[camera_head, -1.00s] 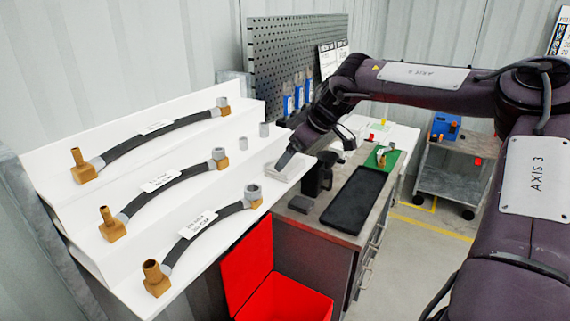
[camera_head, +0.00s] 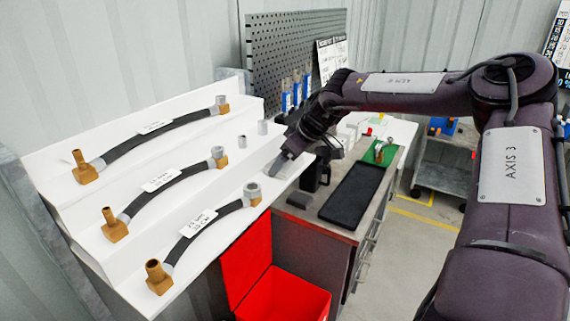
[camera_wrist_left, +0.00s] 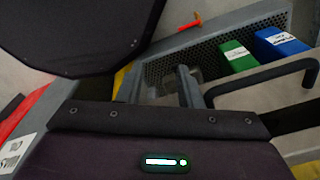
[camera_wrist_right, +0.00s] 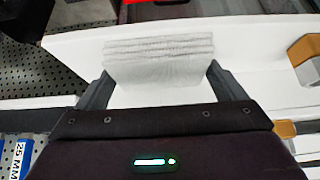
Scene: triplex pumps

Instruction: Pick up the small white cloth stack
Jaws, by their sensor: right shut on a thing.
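The small white cloth stack (camera_wrist_right: 158,62) shows as several folded layers between the fingers of my right gripper (camera_wrist_right: 158,82) in the right wrist view. The fingers press on its two sides, so the gripper is shut on it. In the head view, my right gripper (camera_head: 280,164) is at the right end of the white stepped shelf and partly covers the stack (camera_head: 292,170). I cannot tell whether the stack is clear of the shelf. My left gripper (camera_wrist_left: 160,85) shows only in the left wrist view, with a gap between its fingers and nothing held.
The white stepped shelf (camera_head: 215,190) carries three black hoses with brass elbows. A red open bin (camera_head: 285,295) stands below. To the right are a black tray (camera_head: 352,196) and a green mat (camera_head: 381,152) on a workbench. A pegboard (camera_head: 295,55) stands behind.

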